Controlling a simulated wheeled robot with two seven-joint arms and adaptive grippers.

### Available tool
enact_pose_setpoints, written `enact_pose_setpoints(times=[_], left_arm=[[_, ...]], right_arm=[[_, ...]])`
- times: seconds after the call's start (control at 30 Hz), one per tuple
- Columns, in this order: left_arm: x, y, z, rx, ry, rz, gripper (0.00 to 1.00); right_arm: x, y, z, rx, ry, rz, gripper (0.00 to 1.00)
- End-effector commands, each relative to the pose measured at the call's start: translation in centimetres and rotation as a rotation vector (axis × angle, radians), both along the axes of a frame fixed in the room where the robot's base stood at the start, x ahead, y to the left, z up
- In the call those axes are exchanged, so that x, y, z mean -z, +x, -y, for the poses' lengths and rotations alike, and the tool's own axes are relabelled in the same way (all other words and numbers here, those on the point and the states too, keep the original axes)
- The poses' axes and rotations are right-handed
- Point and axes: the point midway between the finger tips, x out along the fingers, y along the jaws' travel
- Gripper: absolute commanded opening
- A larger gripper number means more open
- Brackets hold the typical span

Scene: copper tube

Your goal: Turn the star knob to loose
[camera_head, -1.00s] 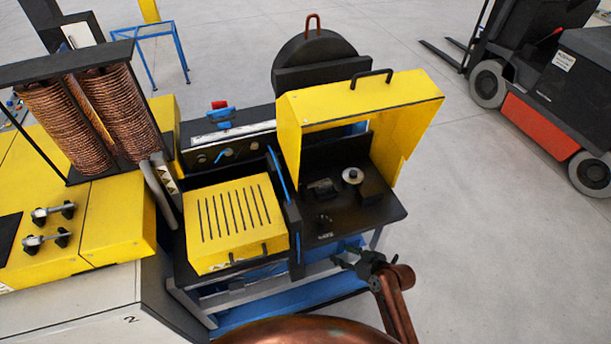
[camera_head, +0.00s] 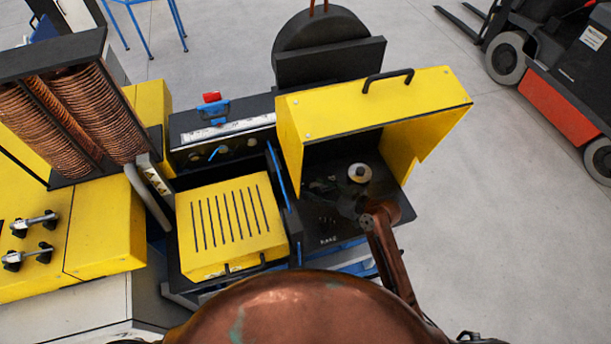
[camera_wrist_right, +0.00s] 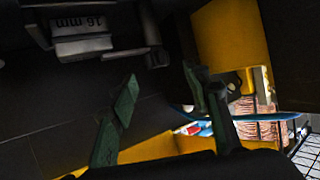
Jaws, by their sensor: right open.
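A small dark knob (camera_head: 327,220), which looks like the star knob, sits on the black bench under the raised yellow hood. It is hard to make out in the shade, and a small white label lies just in front of it. My right gripper (camera_head: 343,200) reaches under the hood, beside and slightly behind the knob in the head view; contact cannot be told. In the right wrist view its two green-black fingers (camera_wrist_right: 162,76) stand apart with nothing between them. The knob is not clear in that view. My left gripper is not in view.
The yellow hood (camera_head: 375,112) with a black handle overhangs the bench. A round metal piece (camera_head: 360,173) stands behind my gripper. A slotted yellow cover (camera_head: 231,225) is to the left. Open floor lies right.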

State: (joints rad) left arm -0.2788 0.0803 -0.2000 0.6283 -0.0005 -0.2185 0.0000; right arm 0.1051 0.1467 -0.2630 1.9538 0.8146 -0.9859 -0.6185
Motion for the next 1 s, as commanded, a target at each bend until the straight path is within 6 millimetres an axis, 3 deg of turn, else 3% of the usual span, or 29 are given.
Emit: enact_pose_setpoints(times=[0.3,0.4,0.7,0.83,1.0], left_arm=[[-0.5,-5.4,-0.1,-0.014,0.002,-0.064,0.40],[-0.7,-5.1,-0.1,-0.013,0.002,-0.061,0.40],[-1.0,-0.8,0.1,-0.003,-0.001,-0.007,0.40],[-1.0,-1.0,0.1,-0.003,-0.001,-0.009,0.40],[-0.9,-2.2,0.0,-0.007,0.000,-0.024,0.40]], right_arm=[[1.8,2.6,-2.3,0.022,0.002,-0.005,0.44],[2.2,3.4,-3.1,0.023,0.001,-0.002,0.44],[2.8,3.9,-4.0,0.021,-0.001,-0.002,0.44],[2.8,3.9,-4.0,0.020,-0.001,-0.002,0.44],[2.8,3.9,-4.1,0.019,-0.001,-0.002,0.33]])
